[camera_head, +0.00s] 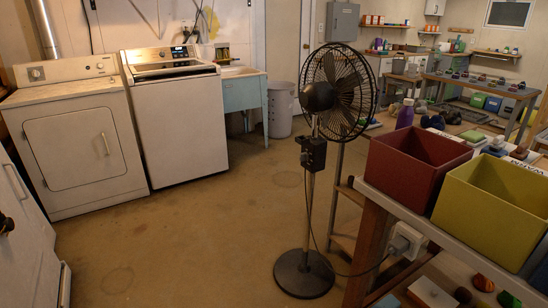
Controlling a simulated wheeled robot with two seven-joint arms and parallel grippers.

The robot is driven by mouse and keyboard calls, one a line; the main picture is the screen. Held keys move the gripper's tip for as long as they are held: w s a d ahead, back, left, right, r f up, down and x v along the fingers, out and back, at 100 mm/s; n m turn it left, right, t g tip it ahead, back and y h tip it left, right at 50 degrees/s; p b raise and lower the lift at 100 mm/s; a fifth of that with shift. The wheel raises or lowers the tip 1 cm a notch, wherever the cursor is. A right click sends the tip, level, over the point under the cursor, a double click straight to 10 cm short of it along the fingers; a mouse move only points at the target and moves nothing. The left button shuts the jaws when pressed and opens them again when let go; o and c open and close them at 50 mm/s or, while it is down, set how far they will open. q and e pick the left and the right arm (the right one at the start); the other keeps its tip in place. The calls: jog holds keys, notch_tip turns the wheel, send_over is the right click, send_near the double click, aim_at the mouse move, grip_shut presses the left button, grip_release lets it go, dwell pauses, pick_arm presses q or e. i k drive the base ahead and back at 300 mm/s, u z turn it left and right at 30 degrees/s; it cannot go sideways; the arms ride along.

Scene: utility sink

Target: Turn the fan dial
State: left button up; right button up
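A black pedestal fan (344,92) stands on the floor right of the middle, upright on a round base (303,273). Its round cage faces right and partly away from me. A black control box (315,153) is mounted on the pole below the fan head. Small dark knob-like shapes stick out on its left side, and one of them may be the dial (304,159); its setting is too small to read.
A wooden bench (372,190) with a red bin (412,160) and a yellow bin (490,212) stands close right of the fan. The fan's cord runs to an outlet (405,240) on it. A dryer (75,140) and washer (177,115) stand left. The floor between is clear.

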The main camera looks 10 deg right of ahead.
aim_at(304, 156)
jog(key=u, duration=0.5)
jog(key=i, duration=3.85)
jog(key=z, duration=3)
